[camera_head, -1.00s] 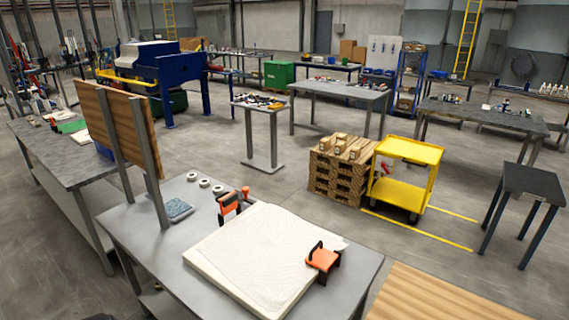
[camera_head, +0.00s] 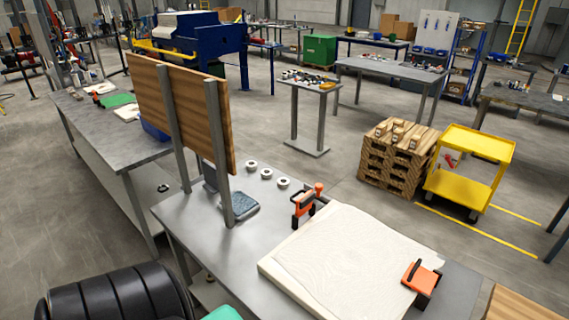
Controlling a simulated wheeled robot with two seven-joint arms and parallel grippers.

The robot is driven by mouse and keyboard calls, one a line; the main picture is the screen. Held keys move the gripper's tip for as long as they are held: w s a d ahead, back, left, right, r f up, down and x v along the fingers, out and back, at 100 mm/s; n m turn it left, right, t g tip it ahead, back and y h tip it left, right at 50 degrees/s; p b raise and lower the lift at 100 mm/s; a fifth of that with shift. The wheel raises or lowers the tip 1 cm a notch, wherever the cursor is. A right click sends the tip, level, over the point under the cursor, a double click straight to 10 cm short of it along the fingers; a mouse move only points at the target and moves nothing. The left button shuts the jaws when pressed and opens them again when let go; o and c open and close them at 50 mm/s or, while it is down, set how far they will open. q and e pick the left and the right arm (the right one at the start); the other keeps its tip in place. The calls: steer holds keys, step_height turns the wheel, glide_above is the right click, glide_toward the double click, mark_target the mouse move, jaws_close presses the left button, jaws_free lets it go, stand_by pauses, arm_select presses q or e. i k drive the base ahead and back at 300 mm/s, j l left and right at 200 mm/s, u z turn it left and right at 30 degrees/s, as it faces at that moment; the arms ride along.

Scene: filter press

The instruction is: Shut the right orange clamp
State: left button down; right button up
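The right orange clamp (camera_head: 421,279) sits at the right edge of a thick cream-white slab (camera_head: 350,262) on the grey metal table. Its orange and black body shows; whether it is open or shut is too small to tell. Another orange clamp (camera_head: 304,204) stands at the slab's far left corner, with an orange knob on top. Neither of my grippers is in view.
The grey table (camera_head: 190,221) also holds white rolls (camera_head: 267,173), a blue-grey pad (camera_head: 238,207) and an upright wooden board (camera_head: 188,108) on posts. A black ribbed object (camera_head: 118,299) is at the lower left.

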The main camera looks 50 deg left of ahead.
mark_target(303, 204)
steer(key=j, duration=0.65)
steer(key=k+j+z, duration=0.1)
steer(key=j, duration=1.2)
steer(key=k+j+z, duration=0.1)
steer(key=j, duration=0.55)
steer(key=k+j, duration=0.15)
steer(key=j, duration=0.5)
steer(key=k+j+z, duration=0.1)
steer(key=j, duration=0.5)
